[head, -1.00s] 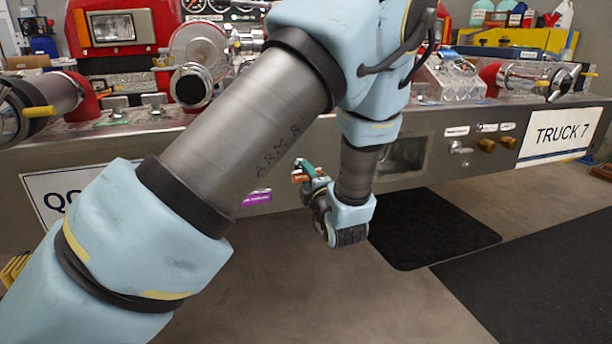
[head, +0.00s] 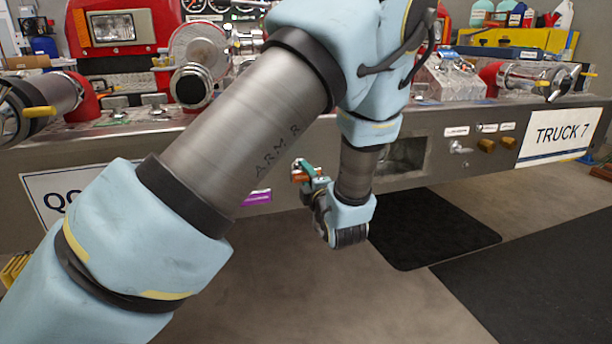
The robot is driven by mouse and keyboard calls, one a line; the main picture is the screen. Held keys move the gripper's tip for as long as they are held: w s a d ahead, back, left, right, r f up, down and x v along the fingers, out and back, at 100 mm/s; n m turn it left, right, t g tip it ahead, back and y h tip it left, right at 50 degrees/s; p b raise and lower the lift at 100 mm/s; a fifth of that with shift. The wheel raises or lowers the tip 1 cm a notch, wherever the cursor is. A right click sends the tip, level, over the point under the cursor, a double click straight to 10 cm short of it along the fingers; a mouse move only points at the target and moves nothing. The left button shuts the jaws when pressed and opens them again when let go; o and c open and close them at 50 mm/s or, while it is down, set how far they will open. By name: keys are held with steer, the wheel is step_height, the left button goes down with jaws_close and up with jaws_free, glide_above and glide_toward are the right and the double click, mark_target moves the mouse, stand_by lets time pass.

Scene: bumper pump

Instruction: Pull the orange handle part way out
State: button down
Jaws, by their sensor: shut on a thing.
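My gripper (head: 310,175) is low in front of the bumper's face, left of the dark recess. A small orange piece (head: 298,176), which looks like the orange handle, shows at the fingertips beside a teal part. My gripper is shut on it. Most of the handle, its shaft and how far it stands out from the bumper are hidden behind my wrist and fingers.
The grey bumper (head: 430,150) runs across the view. Two brass-coloured knobs (head: 486,145) and a small metal valve (head: 459,148) sit right of the recess (head: 402,158). A purple label (head: 257,197) is left of my gripper. The floor with black mats (head: 435,228) is clear.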

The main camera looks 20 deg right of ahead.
stand_by(0.3)
steer(key=s+p, duration=0.2)
steer(key=s, duration=0.1)
steer(key=shift+a+p, duration=0.2)
steer(key=shift+p, duration=0.1)
steer(key=shift+c, duration=2.4)
jaws_free()
steer(key=s+a+p, duration=0.1)
steer(key=s, duration=0.9)
steer(key=shift+s+a+p, duration=0.15)
steer(key=shift+s+p, duration=0.15)
steer(key=shift+s, duration=0.1)
